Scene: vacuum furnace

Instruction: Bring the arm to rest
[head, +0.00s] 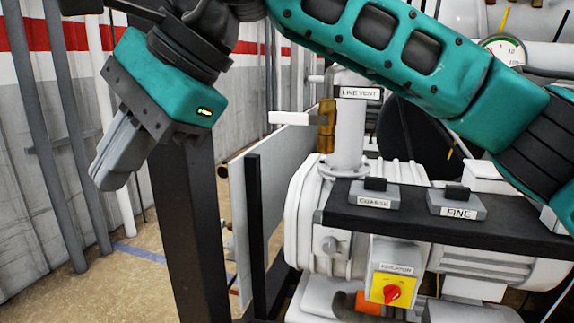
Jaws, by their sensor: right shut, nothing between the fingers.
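My right arm comes in from the right edge and crosses the top of the head view in teal and black. It bends down at the upper left to my right gripper (106,182). The gripper's grey fingers are together, pointing down and to the left, with nothing held between them. The gripper hangs in front of the wall, to the left of a dark upright post, and touches nothing that I can see. My left gripper is not in view.
A white pump (305,215) stands at right under a black panel (480,232) with COARSE and FINE switches. A yellow isolator with a red knob (391,293) sits below. A line vent valve with a white handle (290,118) and a gauge (503,49) are behind. Grey pipes (45,140) run at left.

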